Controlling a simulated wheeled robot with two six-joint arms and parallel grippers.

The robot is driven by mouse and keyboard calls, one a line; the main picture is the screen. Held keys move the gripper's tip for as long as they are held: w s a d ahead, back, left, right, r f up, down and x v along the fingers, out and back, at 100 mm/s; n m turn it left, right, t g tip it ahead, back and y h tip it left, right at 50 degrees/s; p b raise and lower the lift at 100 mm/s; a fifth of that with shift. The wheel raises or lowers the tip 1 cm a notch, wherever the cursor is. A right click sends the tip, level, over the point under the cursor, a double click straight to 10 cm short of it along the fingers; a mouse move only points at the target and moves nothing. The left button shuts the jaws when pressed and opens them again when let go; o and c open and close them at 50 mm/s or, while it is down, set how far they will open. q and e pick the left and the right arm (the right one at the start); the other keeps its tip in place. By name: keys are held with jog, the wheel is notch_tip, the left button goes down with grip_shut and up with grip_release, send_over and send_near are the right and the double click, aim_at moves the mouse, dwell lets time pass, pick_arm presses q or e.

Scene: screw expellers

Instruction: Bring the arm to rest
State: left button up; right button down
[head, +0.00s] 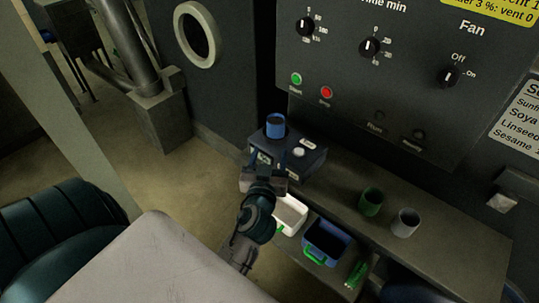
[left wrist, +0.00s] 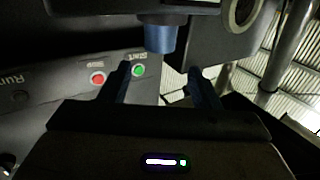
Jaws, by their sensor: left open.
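My left gripper (head: 270,160) is open, in front of the small dark device with a display and a pale button (head: 312,150). A blue cup (head: 276,125) stands on top of that device, just beyond the fingers. In the left wrist view the blue cup (left wrist: 162,38) shows ahead of the two spread fingers (left wrist: 160,75). Nothing shows between the fingers. The gripper hides part of the device's front. My right gripper is not in view.
A grey control panel (head: 420,110) with knobs rises behind. A green cup (head: 370,202) and a grey cup (head: 406,223) stand on the shelf at right. A white tray (head: 292,212) and a blue bin (head: 327,243) sit lower, close to my left arm.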

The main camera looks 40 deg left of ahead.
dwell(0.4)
pick_arm(q)
jog(key=s+a+f+m+g+h, duration=0.1)
jog(key=s+a+f+g+h, duration=0.1)
jog(key=s+f+g, duration=0.45)
jog(key=s+d+f+m+g+h, duration=0.3)
jog(key=s+f, duration=0.1)
jog(key=s, duration=0.3)
jog(key=s+d+f+m+g+h, duration=0.3)
jog(key=s+f, duration=0.1)
jog(key=s, duration=0.4)
notch_tip(320, 180, down, 29)
jog(key=a, duration=0.3)
jog(key=s+f+n+g, duration=0.1)
jog(key=s+f+g, duration=0.1)
jog(key=s+f, duration=1.5)
notch_tip(320, 180, down, 2)
jog(key=shift+a+f, duration=0.1)
jog(key=shift+a, duration=0.3)
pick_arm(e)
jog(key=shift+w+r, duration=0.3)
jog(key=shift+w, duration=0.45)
